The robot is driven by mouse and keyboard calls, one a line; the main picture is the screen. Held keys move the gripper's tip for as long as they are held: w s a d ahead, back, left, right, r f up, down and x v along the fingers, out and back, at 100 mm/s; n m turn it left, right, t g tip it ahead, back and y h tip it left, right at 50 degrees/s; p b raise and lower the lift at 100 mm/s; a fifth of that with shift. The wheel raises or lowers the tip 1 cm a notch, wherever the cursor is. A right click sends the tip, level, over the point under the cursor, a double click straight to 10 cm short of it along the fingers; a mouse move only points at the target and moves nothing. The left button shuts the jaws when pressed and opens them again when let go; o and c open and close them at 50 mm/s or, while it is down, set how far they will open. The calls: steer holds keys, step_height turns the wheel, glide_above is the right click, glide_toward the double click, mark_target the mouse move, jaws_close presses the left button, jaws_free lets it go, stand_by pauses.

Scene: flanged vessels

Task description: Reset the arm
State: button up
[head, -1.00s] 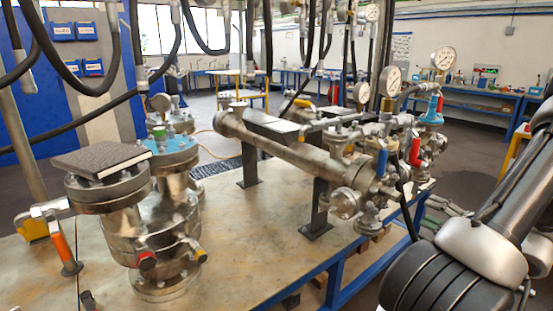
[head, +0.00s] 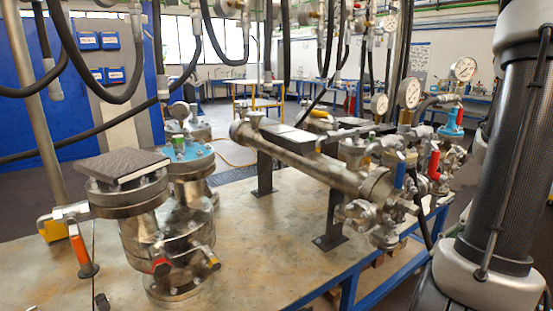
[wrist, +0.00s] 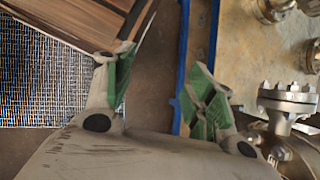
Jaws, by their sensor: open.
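My gripper (wrist: 160,98) shows in the wrist view with its two green-padded fingers spread apart and nothing between them. It hangs over the floor beside the blue edge (wrist: 183,60) of the workbench. A flanged metal fitting (wrist: 288,103) is close to the right of the right finger; I cannot tell the gap in depth. My arm stands upright at the right of the head view, and the gripper is out of that view.
The bench top (head: 270,235) holds a flanged vessel (head: 165,235) with a dark book-like block (head: 122,166) on it. A slanted metal pipe (head: 300,160) and gauges (head: 409,93) stand to the right. Black hoses (head: 205,60) hang above. A wooden item (wrist: 85,22) lies upper left in the wrist view.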

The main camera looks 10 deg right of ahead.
steer(key=w+a+r+n+t+h, duration=0.1)
steer(key=a+r+n+t+h, duration=0.1)
steer(key=a+r+n, duration=0.3)
steer(key=w+a+r+n+t+h, duration=0.2)
steer(key=a+r+n+h, duration=0.2)
steer(key=r+n, duration=0.6)
steer(key=shift+w+a+r, duration=0.25)
steer(key=shift+a, duration=0.95)
